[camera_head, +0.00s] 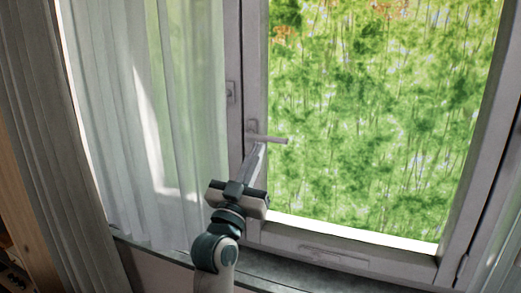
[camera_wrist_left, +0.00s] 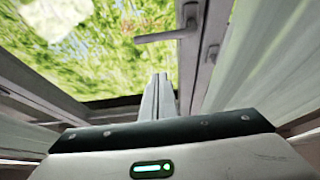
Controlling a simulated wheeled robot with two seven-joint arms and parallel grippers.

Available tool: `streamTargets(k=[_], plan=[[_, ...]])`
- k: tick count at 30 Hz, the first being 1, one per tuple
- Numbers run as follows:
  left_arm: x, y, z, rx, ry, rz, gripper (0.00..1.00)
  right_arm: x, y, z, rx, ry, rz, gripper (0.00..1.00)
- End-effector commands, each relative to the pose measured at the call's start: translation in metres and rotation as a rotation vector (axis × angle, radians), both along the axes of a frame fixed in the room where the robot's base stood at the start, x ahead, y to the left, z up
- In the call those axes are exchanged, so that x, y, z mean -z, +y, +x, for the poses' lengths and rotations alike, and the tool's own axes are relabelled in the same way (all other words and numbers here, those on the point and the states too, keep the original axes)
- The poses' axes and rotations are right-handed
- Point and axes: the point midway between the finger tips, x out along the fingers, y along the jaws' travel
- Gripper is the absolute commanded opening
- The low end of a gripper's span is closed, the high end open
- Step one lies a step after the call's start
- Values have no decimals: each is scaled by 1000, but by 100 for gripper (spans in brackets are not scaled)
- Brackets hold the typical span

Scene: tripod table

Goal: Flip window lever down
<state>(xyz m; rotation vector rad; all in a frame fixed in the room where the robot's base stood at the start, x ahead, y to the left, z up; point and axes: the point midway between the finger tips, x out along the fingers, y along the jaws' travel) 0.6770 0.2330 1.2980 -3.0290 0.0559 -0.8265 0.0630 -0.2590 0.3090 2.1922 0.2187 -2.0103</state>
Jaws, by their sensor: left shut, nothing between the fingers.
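The window lever (camera_head: 270,138) is a grey handle on the left frame of the right window sash. In the head view it points right, roughly horizontal. My left gripper (camera_head: 260,146) is shut and empty, its fingertips just below the lever near its base end. In the left wrist view the lever (camera_wrist_left: 163,37) appears above the shut fingers of my left gripper (camera_wrist_left: 159,78), with a visible gap in the picture. Whether the fingertips touch it I cannot tell. My right gripper is in neither view.
White sheer curtains (camera_head: 150,120) hang left of the lever, with a grey drape (camera_head: 35,130) further left. The window sill (camera_head: 300,273) runs below. A second fitting (camera_head: 231,92) sits on the frame up left of the lever. The glass area right of the lever is clear.

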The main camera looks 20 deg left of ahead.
Motion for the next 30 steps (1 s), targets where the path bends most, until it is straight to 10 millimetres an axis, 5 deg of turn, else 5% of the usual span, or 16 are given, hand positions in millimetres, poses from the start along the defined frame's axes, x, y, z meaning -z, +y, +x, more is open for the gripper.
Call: streamTargets(k=[20, 30], plan=[[-52, -3, 83, 1, 1, -2, 0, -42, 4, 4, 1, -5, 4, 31], [-12, -3, 88, 1, 2, 1, 0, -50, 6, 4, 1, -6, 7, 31]])
